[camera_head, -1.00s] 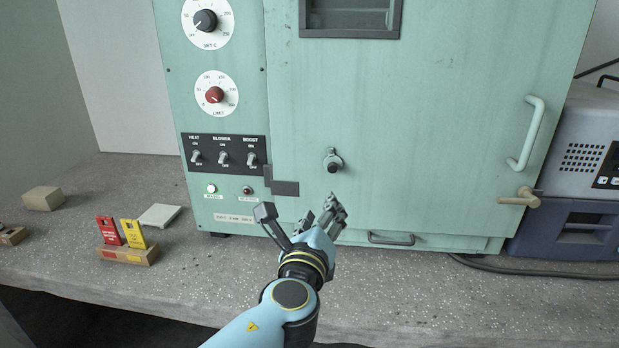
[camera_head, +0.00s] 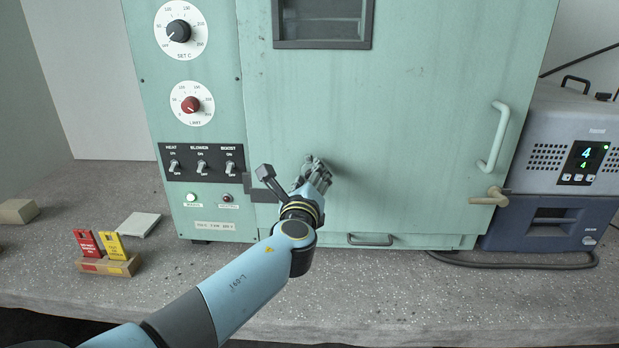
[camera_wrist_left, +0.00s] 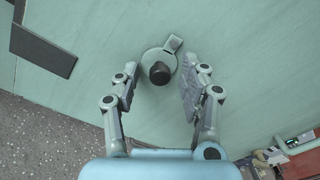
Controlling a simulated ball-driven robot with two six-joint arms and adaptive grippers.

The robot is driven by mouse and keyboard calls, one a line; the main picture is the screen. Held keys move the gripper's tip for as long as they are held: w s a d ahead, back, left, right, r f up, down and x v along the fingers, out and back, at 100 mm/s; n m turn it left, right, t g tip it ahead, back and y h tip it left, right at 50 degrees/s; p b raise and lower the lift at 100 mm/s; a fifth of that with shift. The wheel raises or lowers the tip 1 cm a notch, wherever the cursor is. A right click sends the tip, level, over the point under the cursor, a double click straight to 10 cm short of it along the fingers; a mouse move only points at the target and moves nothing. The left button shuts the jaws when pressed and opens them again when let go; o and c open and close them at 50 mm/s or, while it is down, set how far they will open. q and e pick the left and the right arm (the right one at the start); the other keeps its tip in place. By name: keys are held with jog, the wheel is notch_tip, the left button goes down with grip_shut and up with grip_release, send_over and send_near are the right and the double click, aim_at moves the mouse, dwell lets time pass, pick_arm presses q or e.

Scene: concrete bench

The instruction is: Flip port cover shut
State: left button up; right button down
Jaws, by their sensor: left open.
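The port (camera_wrist_left: 158,72) is on the pale green oven door in the left wrist view. It shows as a grey round plate with a dark round part at its middle and a small grey tab (camera_wrist_left: 173,44) at its edge. I cannot tell how far the cover is swung over the opening. My left gripper (camera_wrist_left: 160,88) is open, with one finger on each side of the port and nothing between the fingers but the port area. In the head view, my left gripper (camera_head: 318,172) is in front of the door and hides the port. My right gripper is not in view.
A dark plate (camera_head: 262,195) sits on the door's left edge. A door handle (camera_head: 494,138) and latch (camera_head: 490,197) are at the right, and a low handle (camera_head: 370,240) is below. Red and yellow tags (camera_head: 112,245) stand in a wooden block on the bench. Grey instruments (camera_head: 570,150) stand at right.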

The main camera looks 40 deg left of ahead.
pick_arm(q)
grip_shut()
jog(key=shift+s+a+m+p, duration=0.15)
jog(key=shift+m+p, duration=0.1)
jog(key=shift+m, duration=0.35)
jog(key=shift+s+a+m+p, duration=0.15)
jog(key=shift+m+p, duration=0.1)
jog(key=shift+m, duration=0.35)
jog(key=shift+w, duration=0.1)
grip_release()
jog(key=v, duration=1.2)
jog(key=shift+f, duration=0.1)
